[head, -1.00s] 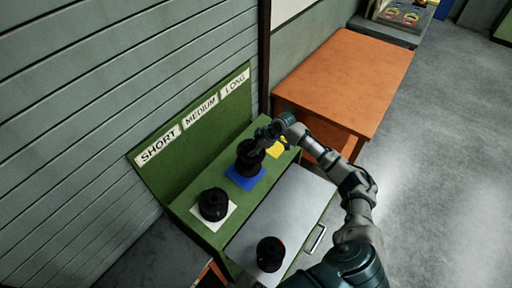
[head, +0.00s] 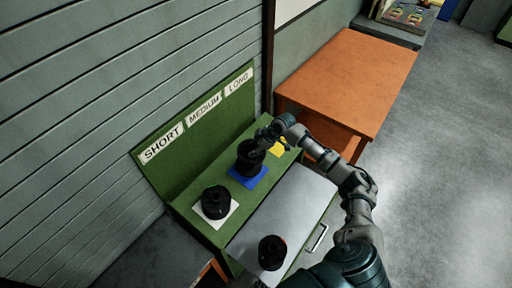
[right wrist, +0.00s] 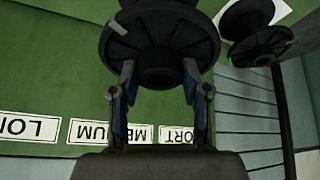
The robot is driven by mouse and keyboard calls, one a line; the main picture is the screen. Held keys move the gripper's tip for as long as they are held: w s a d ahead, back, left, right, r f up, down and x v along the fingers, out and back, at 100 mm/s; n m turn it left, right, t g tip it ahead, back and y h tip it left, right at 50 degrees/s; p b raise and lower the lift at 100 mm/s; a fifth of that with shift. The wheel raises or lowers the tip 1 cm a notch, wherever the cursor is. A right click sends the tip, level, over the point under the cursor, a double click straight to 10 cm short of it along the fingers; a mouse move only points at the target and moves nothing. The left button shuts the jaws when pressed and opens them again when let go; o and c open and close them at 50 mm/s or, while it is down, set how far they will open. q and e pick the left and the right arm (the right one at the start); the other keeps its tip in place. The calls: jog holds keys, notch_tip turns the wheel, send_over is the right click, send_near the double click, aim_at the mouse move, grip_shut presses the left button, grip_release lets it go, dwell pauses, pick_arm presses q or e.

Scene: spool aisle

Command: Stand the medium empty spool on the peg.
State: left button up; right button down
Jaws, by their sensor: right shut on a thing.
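A black spool (head: 249,160) is over the blue square (head: 240,178) on the green stand, in the middle place below the MEDIUM sign. My right gripper (head: 259,145) is shut on it from the far right side. In the right wrist view the fingers (right wrist: 156,88) are on either side of the hub below a wide black flange (right wrist: 160,45). The peg is hidden, and I cannot tell whether the spool rests fully down. My left gripper is not in view.
A second black spool (head: 215,203) stands on the white square below SHORT. A third black spool (head: 271,252) stands on the grey drawer top (head: 295,205). The yellow square (head: 278,148) is partly covered by my arm. An orange table (head: 345,80) stands behind.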

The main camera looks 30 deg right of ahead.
jog(key=shift+a+f, duration=0.1)
jog(key=shift+a, duration=0.65)
jog(key=shift+r, duration=0.3)
jog(key=shift+d, duration=0.75)
jog(key=shift+a, duration=0.45)
jog(key=shift+d, duration=0.75)
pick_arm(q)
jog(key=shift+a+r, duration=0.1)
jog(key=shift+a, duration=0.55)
pick_arm(e)
jog(key=shift+a, duration=0.1)
